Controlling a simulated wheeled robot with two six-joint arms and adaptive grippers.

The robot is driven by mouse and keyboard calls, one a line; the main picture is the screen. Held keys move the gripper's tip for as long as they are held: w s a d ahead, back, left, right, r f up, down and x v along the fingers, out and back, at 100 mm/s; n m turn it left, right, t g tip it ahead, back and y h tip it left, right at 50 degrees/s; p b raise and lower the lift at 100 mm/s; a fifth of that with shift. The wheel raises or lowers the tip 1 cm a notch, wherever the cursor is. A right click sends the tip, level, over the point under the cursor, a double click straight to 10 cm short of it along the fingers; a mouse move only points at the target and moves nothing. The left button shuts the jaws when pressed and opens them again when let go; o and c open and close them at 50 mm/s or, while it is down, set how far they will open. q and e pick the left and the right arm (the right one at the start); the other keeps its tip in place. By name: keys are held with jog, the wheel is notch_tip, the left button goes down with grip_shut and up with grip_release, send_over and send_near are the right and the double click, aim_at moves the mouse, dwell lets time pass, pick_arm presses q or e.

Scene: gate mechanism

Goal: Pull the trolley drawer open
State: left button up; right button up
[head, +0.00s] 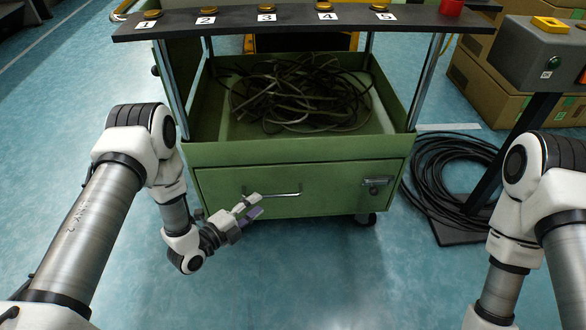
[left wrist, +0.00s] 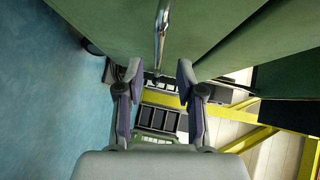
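The green trolley (head: 290,152) stands in front of me, and its drawer (head: 325,195) is shut flush in the front. The drawer has a thin metal bar handle (head: 282,195) and a latch (head: 377,182) at its right. My left gripper (head: 252,206) is at the left end of the handle, close to the drawer front. In the left wrist view its two fingers (left wrist: 160,78) are apart with nothing between the pads. The handle (left wrist: 161,30) lies just ahead, in line with the gap. My right gripper is out of view; only my right arm shows.
A dark shelf with numbered buttons (head: 225,18) spans above the trolley. Coiled cable (head: 295,95) lies in its tray. To the right are a black cable coil (head: 440,170), a control post (head: 545,60) and cardboard boxes (head: 475,85). The floor (head: 330,275) before the drawer is clear.

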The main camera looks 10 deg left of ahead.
aim_at(275, 194)
pick_arm(q)
jog(key=b+x, duration=0.1)
jog(key=x, duration=0.1)
jog(key=b+x, duration=0.1)
jog(key=x, duration=0.1)
jog(key=d+b+x, duration=0.1)
jog(key=b+x, duration=0.1)
jog(key=x, duration=0.1)
jog(key=shift+s+d+f, duration=0.1)
jog(key=shift+s+f, duration=0.05)
jog(key=shift+s, duration=0.15)
jog(key=shift+w, duration=0.1)
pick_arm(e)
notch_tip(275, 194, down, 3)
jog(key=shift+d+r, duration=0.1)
pick_arm(q)
jog(key=shift+c, duration=0.3)
grip_shut()
